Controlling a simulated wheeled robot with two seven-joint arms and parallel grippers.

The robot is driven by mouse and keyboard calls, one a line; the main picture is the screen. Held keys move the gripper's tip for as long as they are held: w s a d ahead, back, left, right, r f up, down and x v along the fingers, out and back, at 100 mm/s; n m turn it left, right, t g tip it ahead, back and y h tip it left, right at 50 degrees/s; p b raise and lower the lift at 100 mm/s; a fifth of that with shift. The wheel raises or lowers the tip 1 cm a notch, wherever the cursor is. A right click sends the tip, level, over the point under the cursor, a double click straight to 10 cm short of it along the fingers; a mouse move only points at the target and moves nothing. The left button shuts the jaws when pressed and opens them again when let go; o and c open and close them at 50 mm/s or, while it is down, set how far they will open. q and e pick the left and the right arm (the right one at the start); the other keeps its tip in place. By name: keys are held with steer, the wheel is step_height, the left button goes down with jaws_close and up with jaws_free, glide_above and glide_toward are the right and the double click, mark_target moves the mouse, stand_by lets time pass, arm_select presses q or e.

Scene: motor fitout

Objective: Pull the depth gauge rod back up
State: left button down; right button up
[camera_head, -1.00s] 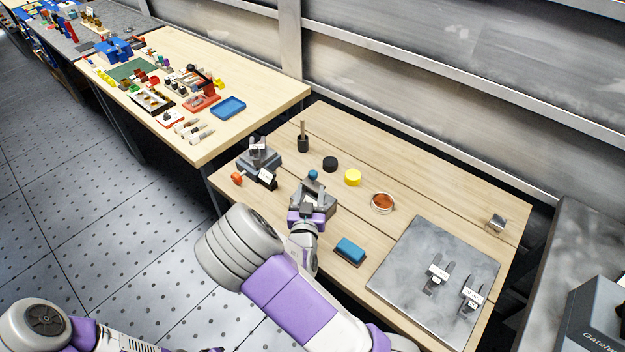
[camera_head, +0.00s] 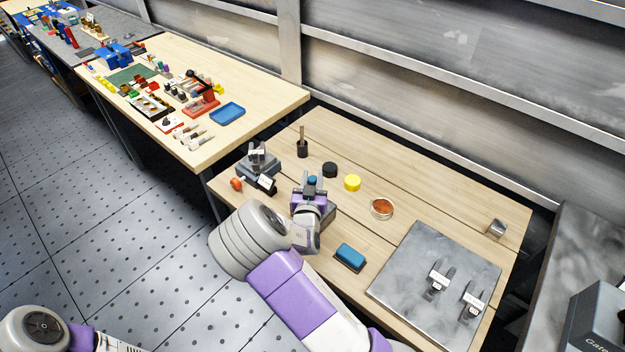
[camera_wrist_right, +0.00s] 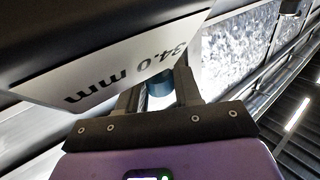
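A blue cap (camera_head: 312,180) shows between the fingers of my right gripper (camera_head: 312,177). In the right wrist view the blue cap (camera_wrist_right: 160,90) also sits between the two dark fingers (camera_wrist_right: 160,95), with little room at its sides. The fingers stand apart; firm contact cannot be made out. A white label reading "34.0 mm" (camera_wrist_right: 130,75) faces the wrist camera. The gauge body under the cap is mostly hidden by my gripper, and the rod cannot be made out. My left gripper is not in view.
A grey fixture (camera_head: 258,161) with an orange knob (camera_head: 236,184) stands to the left. A metal plate (camera_head: 410,260) lies front right.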

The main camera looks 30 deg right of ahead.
mark_target(312, 178)
jaws_close()
steer(key=shift+r+p, duration=1.2)
steer(key=shift+r, duration=0.8)
steer(key=shift+o, duration=2.2)
jaws_free()
steer(key=v, duration=0.7)
steer(key=shift+s+a, duration=0.2)
